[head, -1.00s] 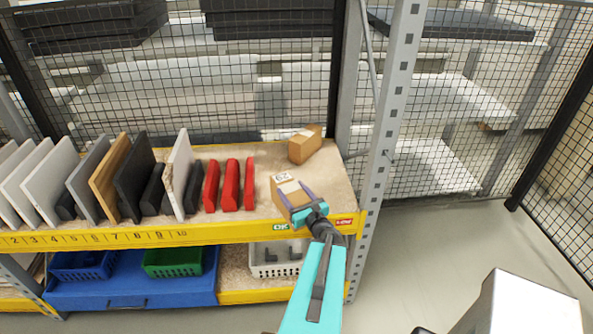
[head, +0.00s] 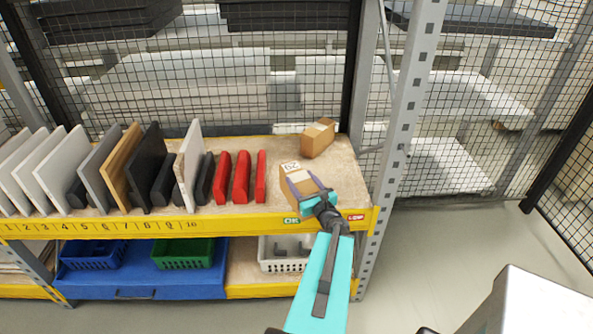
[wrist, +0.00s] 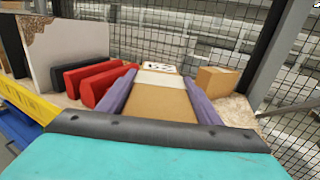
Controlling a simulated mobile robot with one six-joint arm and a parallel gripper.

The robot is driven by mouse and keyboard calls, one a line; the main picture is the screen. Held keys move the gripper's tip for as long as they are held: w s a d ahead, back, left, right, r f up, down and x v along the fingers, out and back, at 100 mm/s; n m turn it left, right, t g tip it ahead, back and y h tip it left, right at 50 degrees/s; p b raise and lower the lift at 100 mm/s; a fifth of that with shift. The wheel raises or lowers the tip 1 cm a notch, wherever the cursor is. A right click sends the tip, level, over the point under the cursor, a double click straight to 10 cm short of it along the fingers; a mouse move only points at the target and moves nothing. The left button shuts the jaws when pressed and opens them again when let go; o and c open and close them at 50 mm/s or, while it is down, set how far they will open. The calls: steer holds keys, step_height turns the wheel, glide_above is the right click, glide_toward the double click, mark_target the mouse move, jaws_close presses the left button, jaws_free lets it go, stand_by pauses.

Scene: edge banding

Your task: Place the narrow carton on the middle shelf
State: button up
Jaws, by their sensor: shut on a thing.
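The narrow carton (head: 297,183) is brown cardboard with a white label marked with a number.
Another brown carton (head: 317,138) stands behind, at the shelf's back right. Red blocks (head: 241,178) and upright panels (head: 125,165) fill the left. A grey upright post (head: 402,130) bounds the right. Green (head: 184,253) and white (head: 285,255) baskets sit below. Wire mesh stands behind.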

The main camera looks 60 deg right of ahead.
mark_target(299, 172)
steer(key=shift+w+d+f+b, duration=0.15)
steer(key=shift+w+d+b, duration=0.3)
steer(key=shift+b, duration=0.55)
steer(key=w+d+b, duration=0.1)
steer(key=d+b, duration=0.1)
steer(key=shift+w+f+b, duration=0.15)
steer(key=shift+w+b, duration=0.15)
steer(key=shift+w, duration=0.1)
steer(key=shift+w+b, duration=0.1)
steer(key=shift+b, duration=0.6)
steer(key=w+d+b, duration=0.1)
steer(key=b, duration=0.5)
steer(key=shift+d+f+b, duration=0.1)
steer(key=shift+f+b, duration=0.05)
steer(key=shift+b, duration=0.2)
steer(key=b, duration=0.6)
steer(key=shift+w+d, duration=0.25)
steer(key=shift+d, duration=0.05)
steer(key=w+d+p, duration=0.1)
steer(key=w+d, duration=0.4)
steer(key=shift+d+f, duration=0.1)
